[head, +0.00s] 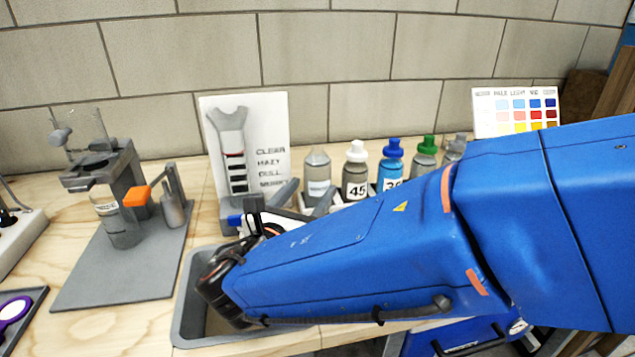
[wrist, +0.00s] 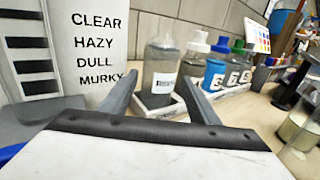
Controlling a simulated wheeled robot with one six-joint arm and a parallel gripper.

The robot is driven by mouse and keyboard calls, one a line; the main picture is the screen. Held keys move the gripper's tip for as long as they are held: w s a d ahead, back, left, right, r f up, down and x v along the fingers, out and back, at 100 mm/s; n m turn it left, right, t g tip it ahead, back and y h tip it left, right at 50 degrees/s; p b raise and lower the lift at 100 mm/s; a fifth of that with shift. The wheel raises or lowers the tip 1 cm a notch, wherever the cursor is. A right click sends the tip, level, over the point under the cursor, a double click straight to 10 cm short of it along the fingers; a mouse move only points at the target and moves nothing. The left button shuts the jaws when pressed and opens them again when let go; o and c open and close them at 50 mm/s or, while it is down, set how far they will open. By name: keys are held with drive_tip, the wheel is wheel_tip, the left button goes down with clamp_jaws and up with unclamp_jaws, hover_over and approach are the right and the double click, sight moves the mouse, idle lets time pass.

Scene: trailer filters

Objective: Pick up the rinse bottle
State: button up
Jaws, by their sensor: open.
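A clear bottle (head: 317,168) with a pale cone-shaped top and a small white label stands upright at the left end of the bottle row; I take it as the rinse bottle, though its label is too small to read. It also shows in the wrist view (wrist: 162,68), on a white holder. My gripper (head: 305,198) is open and empty, in front of the bottle. In the wrist view its two grey fingers (wrist: 158,92) spread to either side of the bottle's lower part, with the bottle beyond them. I cannot tell whether the tips reach it.
Capped bottles, white (head: 356,170), blue (head: 391,165) and green (head: 424,158), stand close on the right. A clarity card (head: 271,125) stands close on the left. A grey tray (head: 186,318) lies under my arm. A filter stand (head: 125,160) is further left.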

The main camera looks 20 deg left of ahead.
sight(312, 185)
drive_tip(key=w, duration=0.5)
drive_tip(key=shift+r, duration=0.1)
drive_tip(key=c, duration=1.1)
drive_tip(key=shift+o, duration=0.2)
drive_tip(key=shift+r, duration=0.15)
